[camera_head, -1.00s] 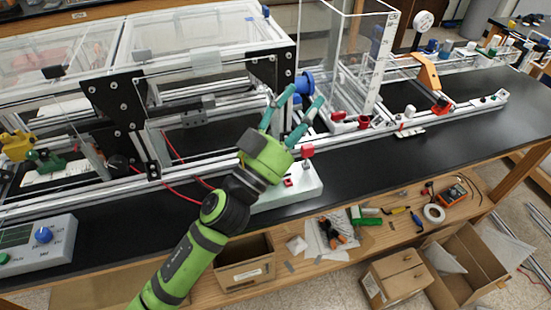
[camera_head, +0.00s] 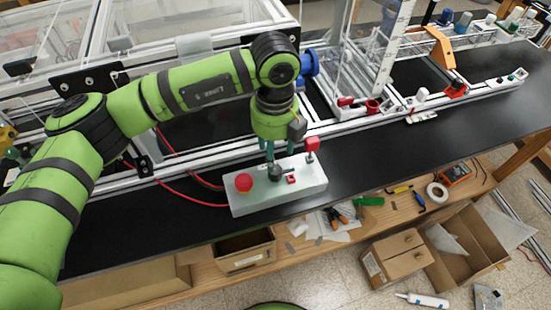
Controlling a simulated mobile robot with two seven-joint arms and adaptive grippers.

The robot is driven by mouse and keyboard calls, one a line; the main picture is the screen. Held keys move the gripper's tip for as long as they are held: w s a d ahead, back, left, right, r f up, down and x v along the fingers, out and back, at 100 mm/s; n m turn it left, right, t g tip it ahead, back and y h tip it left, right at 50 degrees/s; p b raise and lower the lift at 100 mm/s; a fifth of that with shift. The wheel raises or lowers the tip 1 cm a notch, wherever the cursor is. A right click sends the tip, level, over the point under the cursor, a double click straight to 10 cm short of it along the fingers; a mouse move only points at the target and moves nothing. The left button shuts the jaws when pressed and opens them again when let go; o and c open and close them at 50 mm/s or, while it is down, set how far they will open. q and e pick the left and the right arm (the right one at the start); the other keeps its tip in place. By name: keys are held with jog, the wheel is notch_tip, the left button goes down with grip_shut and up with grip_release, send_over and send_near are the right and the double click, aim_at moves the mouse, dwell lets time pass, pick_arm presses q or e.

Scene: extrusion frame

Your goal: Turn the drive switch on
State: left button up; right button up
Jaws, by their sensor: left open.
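A pale control box (camera_head: 255,202) sits on the black bench top. No label is readable, so I cannot tell which one is the drive switch. My left gripper (camera_head: 279,158) points down over the box, open, with its teal fingers close to the black knob. I cannot tell whether they touch it. My right gripper is out of view.
An aluminium extrusion frame (camera_head: 345,129) runs along behind the box, with a blue round part (camera_head: 308,63) above. Red cables (camera_head: 195,200) lie to the left. The black bench top (camera_head: 420,152) is clear to the right.

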aim_at(281, 171)
pick_arm(q)
notch_tip(281, 171, down, 5)
jog(key=shift+s+r+p, duration=0.1)
jog(key=shift+s+p, duration=0.05)
jog(key=shift+p, duration=0.9)
jog(key=shift+f, duration=0.7)
jog(key=shift+d, duration=0.1)
jog(key=shift+c, duration=0.4)
grip_shut()
